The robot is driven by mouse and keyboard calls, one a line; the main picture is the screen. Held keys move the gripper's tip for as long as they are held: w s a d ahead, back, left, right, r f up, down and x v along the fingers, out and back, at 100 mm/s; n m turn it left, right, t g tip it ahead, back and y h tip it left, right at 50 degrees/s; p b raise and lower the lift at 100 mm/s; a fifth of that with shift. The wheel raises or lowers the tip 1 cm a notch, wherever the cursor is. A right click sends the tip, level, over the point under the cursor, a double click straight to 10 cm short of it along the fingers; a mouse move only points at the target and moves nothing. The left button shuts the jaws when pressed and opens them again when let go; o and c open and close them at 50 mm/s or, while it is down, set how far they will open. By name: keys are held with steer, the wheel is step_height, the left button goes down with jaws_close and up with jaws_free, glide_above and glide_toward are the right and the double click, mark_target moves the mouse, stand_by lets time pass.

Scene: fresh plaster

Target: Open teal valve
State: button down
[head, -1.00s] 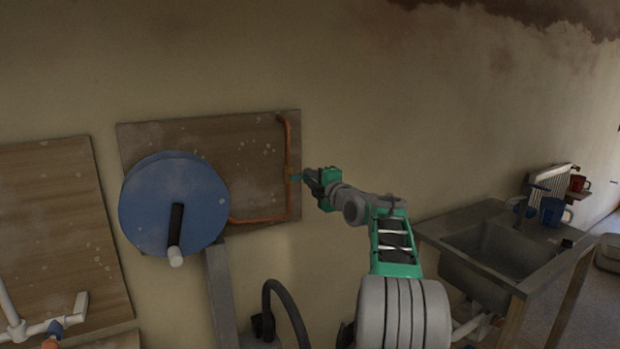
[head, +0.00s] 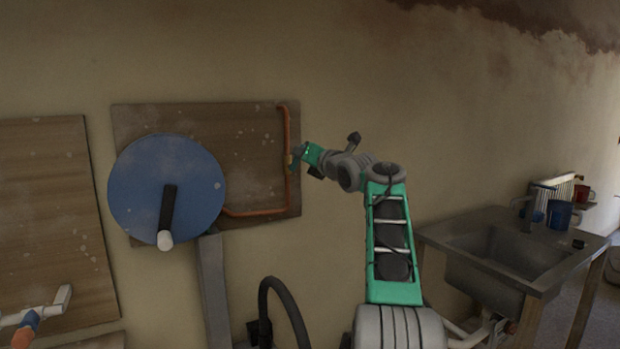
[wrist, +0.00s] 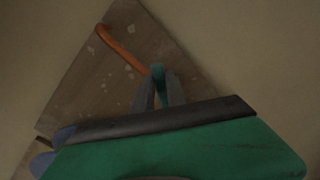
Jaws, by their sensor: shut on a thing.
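The teal valve handle (wrist: 158,72) shows at the end of my gripper in the wrist view, between the two grey fingers. It sits on the orange copper pipe (head: 287,128), which runs down the right side of a wooden board. In the head view the teal handle (head: 296,155) is small at the pipe, partly covered by my gripper (head: 300,153). My gripper is shut on the handle and reaches it from the right. In the wrist view the pipe (wrist: 122,47) leads up and left from the handle. The valve body is mostly hidden.
A large blue wheel (head: 150,190) with a black and white crank stands in front of the wooden board (head: 250,150). A metal sink (head: 500,250) is at the right, with a blue mug (head: 558,215). A black hose (head: 285,300) rises below the board. The wall above is clear.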

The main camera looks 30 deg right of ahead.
steer(key=n, duration=0.2)
steer(key=a+n+b, duration=0.1)
steer(key=n, duration=0.1)
steer(key=a+n+b, duration=0.1)
steer(key=n, duration=0.1)
steer(key=shift+w+a+r+n, duration=0.1)
steer(key=shift+a+r+n, duration=0.1)
steer(key=shift+n, duration=0.1)
steer(key=c, duration=1.4)
jaws_free()
steer(key=shift+r, duration=0.1)
steer(key=s+b, duration=0.8)
steer(key=s, duration=0.4)
steer(key=shift+a, duration=0.3)
